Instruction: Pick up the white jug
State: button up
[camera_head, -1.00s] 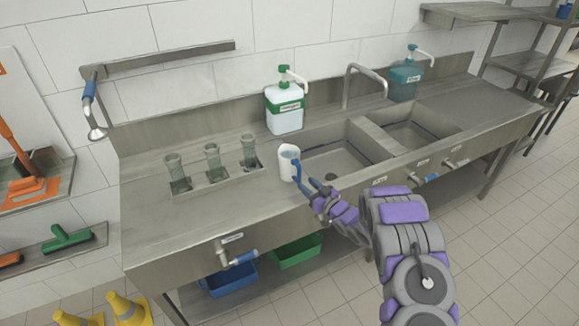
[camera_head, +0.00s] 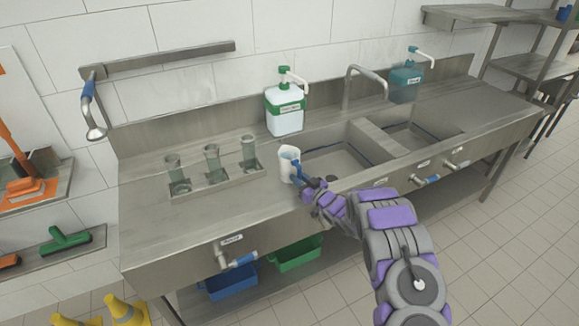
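The white jug (camera_head: 287,160) stands upright on the steel counter, just left of the first sink. Its right side is partly covered by the blue fingers of my gripper (camera_head: 301,176). My gripper reaches in from the right and sits at the jug's right side. The fingers overlap the jug in the picture. It is too small to tell whether they touch it or how far apart they are.
Several clear cups stand in a metal tray (camera_head: 217,187) left of the jug. A green-and-white dispenser (camera_head: 285,108) stands behind it. The first sink (camera_head: 335,160) lies to its right, with a curved tap (camera_head: 366,72) behind. The counter's front left is clear.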

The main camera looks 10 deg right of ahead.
grip_shut()
jog(key=shift+r, duration=0.1)
